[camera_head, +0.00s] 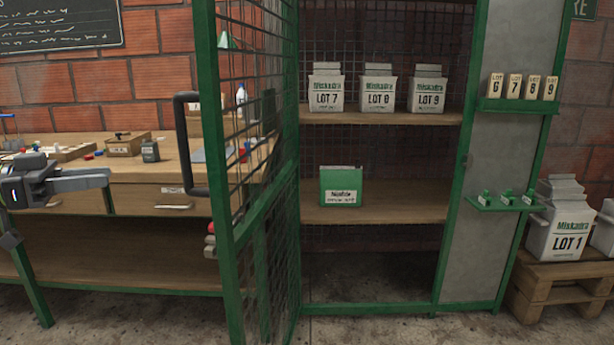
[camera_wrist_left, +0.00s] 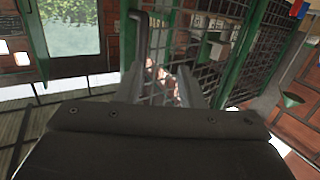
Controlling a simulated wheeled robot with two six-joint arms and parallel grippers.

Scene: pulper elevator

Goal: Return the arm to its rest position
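My left gripper (camera_head: 108,178) reaches in from the left edge in the head view, in front of the workbench. It is empty and apart from the green mesh door to its right. In the left wrist view its two fingers (camera_wrist_left: 160,80) stand apart with nothing between them, and mesh and dark framing show beyond. My right arm and gripper are not in view.
The green mesh door (camera_head: 254,222) stands open, with its dark handle (camera_head: 186,145) toward my left gripper. The workbench (camera_head: 130,278) holds small items. The cabinet shelves (camera_head: 385,215) hold lot boxes and a green box (camera_head: 340,184). A pallet (camera_head: 563,291) stands at right.

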